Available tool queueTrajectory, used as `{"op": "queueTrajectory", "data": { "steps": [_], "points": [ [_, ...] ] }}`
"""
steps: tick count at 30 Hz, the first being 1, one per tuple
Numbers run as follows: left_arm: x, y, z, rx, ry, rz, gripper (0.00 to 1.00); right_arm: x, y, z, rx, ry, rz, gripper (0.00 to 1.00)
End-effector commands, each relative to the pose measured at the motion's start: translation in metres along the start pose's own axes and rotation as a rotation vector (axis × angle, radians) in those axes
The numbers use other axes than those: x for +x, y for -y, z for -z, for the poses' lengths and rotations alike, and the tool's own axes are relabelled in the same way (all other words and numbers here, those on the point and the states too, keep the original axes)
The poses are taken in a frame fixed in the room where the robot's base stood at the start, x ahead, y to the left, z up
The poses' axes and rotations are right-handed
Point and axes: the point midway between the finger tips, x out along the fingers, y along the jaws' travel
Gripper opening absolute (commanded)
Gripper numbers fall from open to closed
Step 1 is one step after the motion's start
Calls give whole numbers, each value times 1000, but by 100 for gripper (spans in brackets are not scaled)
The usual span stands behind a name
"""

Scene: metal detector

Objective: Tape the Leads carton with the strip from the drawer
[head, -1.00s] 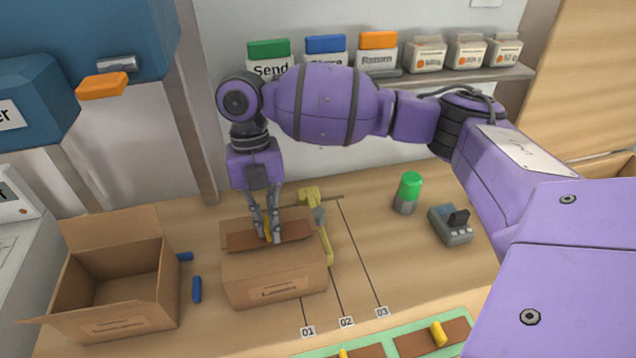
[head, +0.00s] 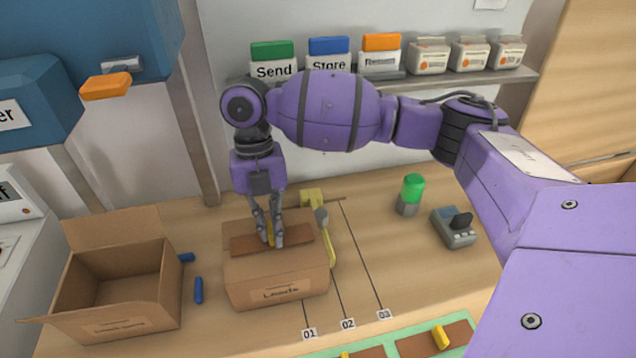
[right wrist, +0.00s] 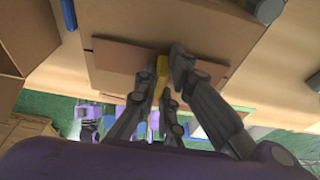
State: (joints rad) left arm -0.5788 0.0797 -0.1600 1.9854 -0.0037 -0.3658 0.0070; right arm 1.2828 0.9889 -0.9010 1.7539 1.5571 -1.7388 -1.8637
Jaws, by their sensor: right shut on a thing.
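The Leads carton (head: 282,291) stands closed on the wooden bench, its label facing front. A brown strip (head: 243,245) with a yellow grip tab lies across its top, seeming flat; I cannot tell whether it touches all along. In the right wrist view the strip (right wrist: 118,55) spans the carton (right wrist: 150,22). My right gripper (head: 273,243) points down over the carton top, shut on the strip's yellow tab (right wrist: 160,72). The fingers hide part of the strip. My left gripper is not seen in the head view. No drawer can be made out clearly.
An open empty carton (head: 117,312) stands to the left, with blue pieces (head: 198,290) between. A yellow tool (head: 328,235) is close on the right. A green-topped cylinder (head: 411,193) and grey device (head: 454,228) stand farther right. A green mat (head: 378,350) holds other yellow-tabbed brown strips.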

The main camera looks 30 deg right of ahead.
Motion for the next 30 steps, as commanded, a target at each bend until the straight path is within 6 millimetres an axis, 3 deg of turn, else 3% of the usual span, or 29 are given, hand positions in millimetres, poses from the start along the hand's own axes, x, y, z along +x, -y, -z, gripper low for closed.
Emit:
{"op": "queueTrajectory", "data": {
  "steps": [28,30],
  "points": [
    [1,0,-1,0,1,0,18,8,0,-2,1,-1,1,0],
    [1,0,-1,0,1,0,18,8,0,-2,0,-1,1,16]
  ]
}}
